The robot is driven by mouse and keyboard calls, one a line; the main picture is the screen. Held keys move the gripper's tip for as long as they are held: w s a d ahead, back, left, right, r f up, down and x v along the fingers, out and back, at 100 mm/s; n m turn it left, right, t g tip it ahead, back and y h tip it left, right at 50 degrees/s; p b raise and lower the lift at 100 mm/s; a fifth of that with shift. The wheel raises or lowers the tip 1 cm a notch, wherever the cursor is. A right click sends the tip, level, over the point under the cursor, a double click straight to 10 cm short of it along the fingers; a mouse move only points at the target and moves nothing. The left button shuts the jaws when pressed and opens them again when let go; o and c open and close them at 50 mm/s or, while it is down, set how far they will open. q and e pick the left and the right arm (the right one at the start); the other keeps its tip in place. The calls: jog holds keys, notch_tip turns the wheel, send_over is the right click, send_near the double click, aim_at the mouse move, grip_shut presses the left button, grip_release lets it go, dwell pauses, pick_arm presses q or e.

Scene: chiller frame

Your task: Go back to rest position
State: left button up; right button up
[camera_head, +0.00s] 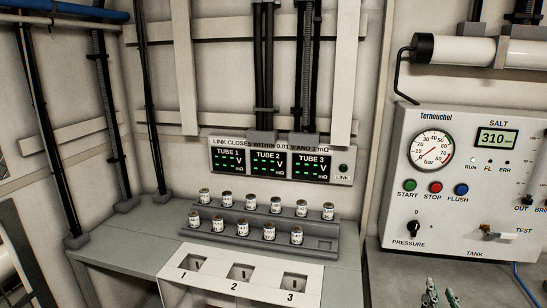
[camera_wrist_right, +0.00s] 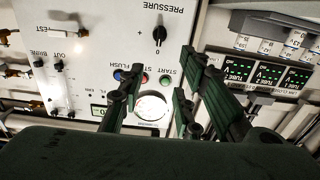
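My right gripper (camera_head: 440,295) shows at the bottom edge of the head view, in front of the salt panel (camera_head: 460,230), with its green fingertips pointing up. In the right wrist view its two dark green fingers (camera_wrist_right: 161,62) stand apart with nothing held between them. The panel with its gauge and buttons (camera_wrist_right: 135,45) shows behind the fingers, upside down. My left gripper is not in view.
A grey stepped rack (camera_head: 325,244) holds several small labelled cans. A white block (camera_head: 215,265) with slots 1, 2 and 3 stands in front. Displays (camera_head: 268,161) hang above. Knobs and a TEST lever (camera_head: 497,232) stick out of the panel.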

jog(key=s+a+f+n+g+y, duration=0.25)
jog(key=s+a+f+g, duration=0.45)
jog(key=s+a+f, duration=0.55)
jog(key=s+a+f+n+g+y, duration=0.15)
jog(key=s+a+g, duration=0.25)
jog(key=s, duration=0.6)
jog(key=s+a+f+n+g+y, duration=0.1)
jog(key=s+a+f+g, duration=0.15)
jog(key=s, duration=0.65)
notch_tip(320, 180, down, 24)
jog(key=g, duration=0.2)
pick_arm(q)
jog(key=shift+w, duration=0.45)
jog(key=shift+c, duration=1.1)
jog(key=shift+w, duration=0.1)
pick_arm(e)
jog(key=s+d+f, duration=0.2)
jog(key=s+f, duration=1.5)
jog(key=s, duration=0.1)
jog(key=shift+s+d+f+g+h, duration=0.2)
jog(key=shift+s+f+g+h, duration=0.15)
jog(key=shift+s+g, duration=0.1)
